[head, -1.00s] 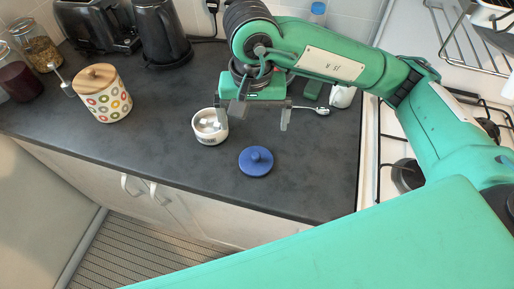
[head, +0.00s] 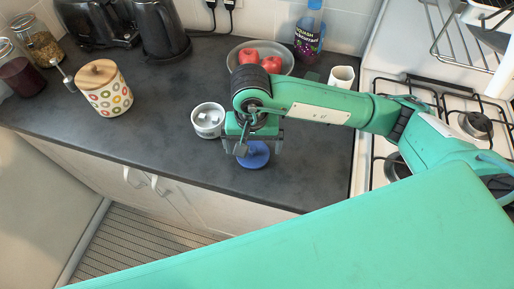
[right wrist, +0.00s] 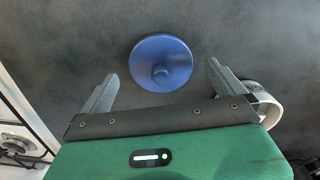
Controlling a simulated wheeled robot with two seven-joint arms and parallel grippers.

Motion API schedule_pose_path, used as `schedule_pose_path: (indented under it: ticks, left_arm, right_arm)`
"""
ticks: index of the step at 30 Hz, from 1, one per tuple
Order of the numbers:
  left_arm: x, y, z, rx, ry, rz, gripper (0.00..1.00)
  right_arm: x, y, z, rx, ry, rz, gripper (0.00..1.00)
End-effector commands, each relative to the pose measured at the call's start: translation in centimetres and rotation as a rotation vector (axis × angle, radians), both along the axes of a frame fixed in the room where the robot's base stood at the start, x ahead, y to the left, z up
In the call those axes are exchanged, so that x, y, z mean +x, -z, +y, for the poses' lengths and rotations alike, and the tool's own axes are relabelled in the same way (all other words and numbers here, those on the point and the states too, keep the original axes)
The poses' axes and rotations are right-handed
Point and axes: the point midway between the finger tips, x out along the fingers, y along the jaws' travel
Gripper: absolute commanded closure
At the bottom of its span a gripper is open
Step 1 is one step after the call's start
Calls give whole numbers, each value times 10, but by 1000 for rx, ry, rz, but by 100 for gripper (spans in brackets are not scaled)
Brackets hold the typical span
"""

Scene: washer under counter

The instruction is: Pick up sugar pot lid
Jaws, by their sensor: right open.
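The sugar pot lid is a round blue disc with a small knob (head: 254,158), lying flat on the dark counter near its front edge. It also shows in the right wrist view (right wrist: 160,50). My right gripper (head: 260,146) hangs above the lid, open and empty, and partly hides it in the head view. In the right wrist view its two fingers (right wrist: 162,80) stand apart to either side of the lid's near part, with the knob between them. The white sugar pot (head: 208,121), uncovered with white cubes inside, stands just left of the gripper. My left gripper is not in view.
A bowl with red apples (head: 288,62), a squash bottle (head: 309,38) and a white cup (head: 341,77) stand behind the arm. A dotted canister (head: 107,97) is at left. The gas hob (head: 440,98) is at right. The counter around the lid is mostly clear.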

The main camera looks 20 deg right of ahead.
Motion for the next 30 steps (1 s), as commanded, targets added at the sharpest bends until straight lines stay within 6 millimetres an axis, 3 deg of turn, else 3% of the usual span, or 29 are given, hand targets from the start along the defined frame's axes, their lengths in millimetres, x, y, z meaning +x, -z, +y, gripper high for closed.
schedule_pose_path:
  ticks: [5, 12, 13, 18, 20, 30]
  left_arm:
    - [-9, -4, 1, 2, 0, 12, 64]
    - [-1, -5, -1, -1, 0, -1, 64]
    - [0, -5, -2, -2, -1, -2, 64]
    - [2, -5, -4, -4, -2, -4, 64]
    - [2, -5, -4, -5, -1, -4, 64]
    - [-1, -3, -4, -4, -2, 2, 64]
  right_arm:
    - [0, 15, 0, -1, 0, 1, 0]
    - [0, 17, 0, 0, 0, -1, 0]
    - [0, 17, -1, 0, 0, -1, 2]
    - [0, 17, -1, 0, 0, -1, 35]
    - [0, 17, -1, 0, 0, -1, 44]
    - [0, 14, 0, 0, 0, -1, 44]
